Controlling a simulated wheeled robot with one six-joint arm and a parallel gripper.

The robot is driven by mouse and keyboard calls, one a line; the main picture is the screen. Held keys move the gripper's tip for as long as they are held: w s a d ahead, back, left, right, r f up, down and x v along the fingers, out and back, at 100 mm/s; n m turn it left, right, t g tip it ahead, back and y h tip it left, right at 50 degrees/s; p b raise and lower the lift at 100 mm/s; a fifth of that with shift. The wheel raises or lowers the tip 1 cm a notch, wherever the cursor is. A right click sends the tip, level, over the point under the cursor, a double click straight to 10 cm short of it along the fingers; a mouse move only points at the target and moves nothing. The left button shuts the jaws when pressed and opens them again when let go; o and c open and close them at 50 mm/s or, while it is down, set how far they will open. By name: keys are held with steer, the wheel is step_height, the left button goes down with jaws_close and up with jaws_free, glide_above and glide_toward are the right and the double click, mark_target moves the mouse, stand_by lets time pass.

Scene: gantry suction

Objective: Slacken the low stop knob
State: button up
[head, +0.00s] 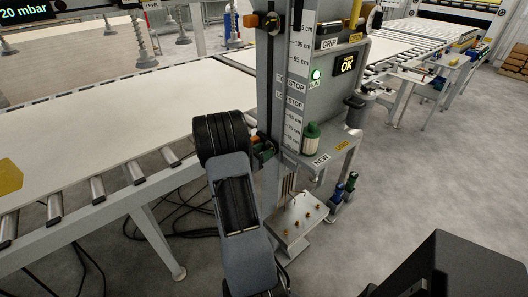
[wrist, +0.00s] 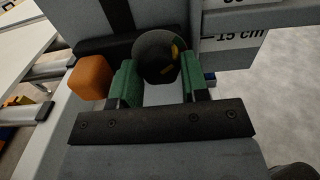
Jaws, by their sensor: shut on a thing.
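The low stop knob (wrist: 153,55) is a dark round knob with a yellow mark. In the wrist view it sits between the two green pads of my gripper (wrist: 158,78), which is shut on it. An orange stop block (wrist: 90,76) is just left of the left pad. In the head view my arm's wrist covers most of this spot; a bit of orange and green shows beside the column (head: 281,82), low on its scale. The knob itself is hidden there.
A higher stop with an orange block (head: 250,21) and dark knob is at the column's top. A green-capped bottle (head: 311,138) stands on the shelf to the right. A roller conveyor (head: 97,189) runs along the left.

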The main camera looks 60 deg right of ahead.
steer(key=shift+d, duration=0.15)
steer(key=shift+c, duration=0.5)
steer(key=shift+s+a+n+p, duration=0.1)
steer(key=shift+n+p, duration=1.2)
steer(key=shift+n, duration=0.45)
steer(key=shift+a+n+p, duration=0.1)
steer(key=shift+n+p, duration=1.15)
steer(key=shift+n, duration=0.5)
steer(key=o, duration=0.9)
steer(key=shift+a, duration=0.1)
